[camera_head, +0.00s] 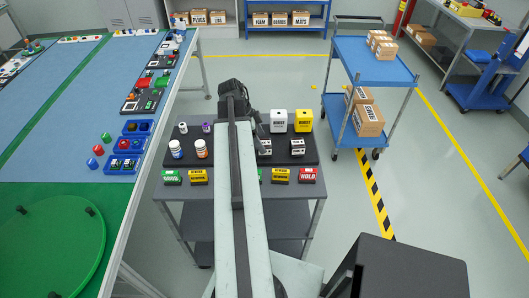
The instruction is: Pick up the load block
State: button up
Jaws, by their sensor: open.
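My gripper (233,88) is a dark shape at the far end of my arm, beyond the back edge of a grey cart. Its jaws are small and dark in this view, and nothing shows held in them. No block can be read as a load block. On the cart's black tray (218,160), right of my arm, stand a white block (278,121) and a yellow block (304,121) with dark lettering. Two smaller pale blocks with dark marks, one on the left (265,147) and one on the right (297,147), stand in front of them. My arm hides the tray's middle.
Green, yellow and red signs (307,175) line the cart's front. A blue-topped table (60,130) with parts and a green turntable (50,245) is left. A blue trolley (370,62) with boxes stands right.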

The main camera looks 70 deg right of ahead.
jog(key=b+x, duration=0.4)
jog(key=x, duration=0.1)
jog(key=shift+w+f, duration=0.15)
jog(key=shift+r, duration=0.2)
grip_shut()
notch_tip(320, 180, up, 10)
jog(key=p, duration=1)
jog(key=shift+r, duration=0.1)
